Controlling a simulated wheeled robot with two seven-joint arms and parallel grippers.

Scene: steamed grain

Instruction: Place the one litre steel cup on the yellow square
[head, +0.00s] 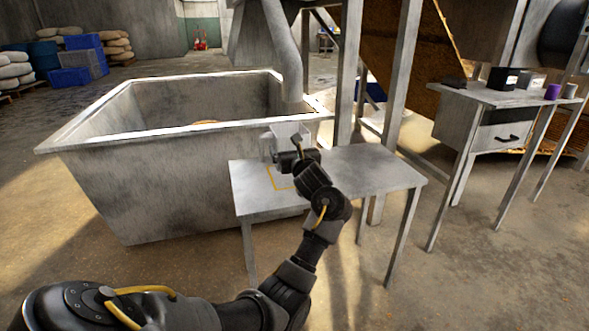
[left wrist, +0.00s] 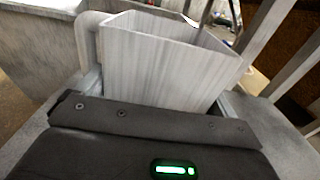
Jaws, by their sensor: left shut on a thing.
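The steel cup (head: 290,131) is a pale grey, square-sided vessel with an open top. It fills the middle of the left wrist view (left wrist: 165,62), where its handle (left wrist: 88,38) shows at the left. My left gripper (head: 284,157) is shut on the cup, with a finger on either side of it. The yellow square (head: 272,181) is an outline on the small metal table (head: 375,168); its left and front lines show. The cup is at the square's far side in the head view. My gripper hides its base, so I cannot tell whether it touches the table. My right gripper is not in view.
A large steel bin (head: 165,180) stands left of and behind the small table. The table's right half is clear. Another table (head: 480,95) at the right holds small boxes and a purple cup (head: 552,92).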

